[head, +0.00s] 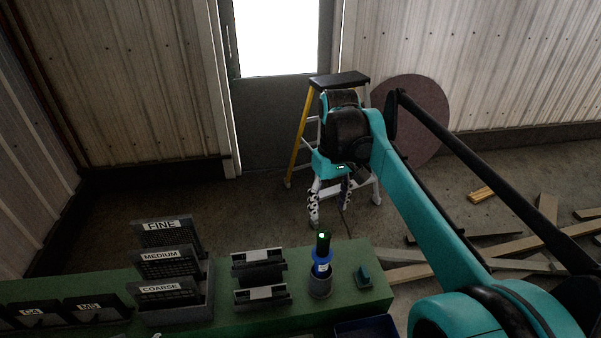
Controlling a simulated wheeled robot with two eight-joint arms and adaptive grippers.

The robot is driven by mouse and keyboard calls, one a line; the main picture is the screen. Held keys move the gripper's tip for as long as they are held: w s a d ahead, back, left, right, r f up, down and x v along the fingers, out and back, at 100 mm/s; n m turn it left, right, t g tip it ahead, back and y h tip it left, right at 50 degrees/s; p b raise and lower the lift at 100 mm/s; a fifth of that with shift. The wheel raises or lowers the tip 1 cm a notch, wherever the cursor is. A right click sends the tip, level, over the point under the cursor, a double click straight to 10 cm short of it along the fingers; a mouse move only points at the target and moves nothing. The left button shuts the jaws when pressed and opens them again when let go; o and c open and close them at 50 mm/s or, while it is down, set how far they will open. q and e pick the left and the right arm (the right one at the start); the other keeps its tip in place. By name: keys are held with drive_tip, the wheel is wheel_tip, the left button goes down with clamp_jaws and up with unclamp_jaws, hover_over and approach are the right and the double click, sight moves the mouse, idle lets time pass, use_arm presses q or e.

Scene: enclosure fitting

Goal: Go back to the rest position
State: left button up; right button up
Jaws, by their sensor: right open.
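My right arm comes in from the lower right, and its right gripper (330,205) hangs pointing down past the far edge of the green bench. Its fingers are apart and I see nothing between them. The gripper is above and behind a dark bottle with a blue band (322,262), apart from it. My left gripper is not in view.
The green bench (362,300) carries a sorter labelled FINE, MEDIUM and COARSE (165,265), dark holders (260,280), labelled bins (90,308), a small teal block (363,277) and a blue tray (365,327).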

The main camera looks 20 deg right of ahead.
drive_tip(key=s+a+f+t, duration=0.7)
drive_tip(key=s+a+f, duration=0.4)
drive_tip(key=f, duration=0.1)
wheel_tip(320, 180, down, 26)
drive_tip(key=b, duration=2.5)
drive_tip(key=shift+r+b, duration=0.25)
drive_tip(key=shift+b, duration=0.1)
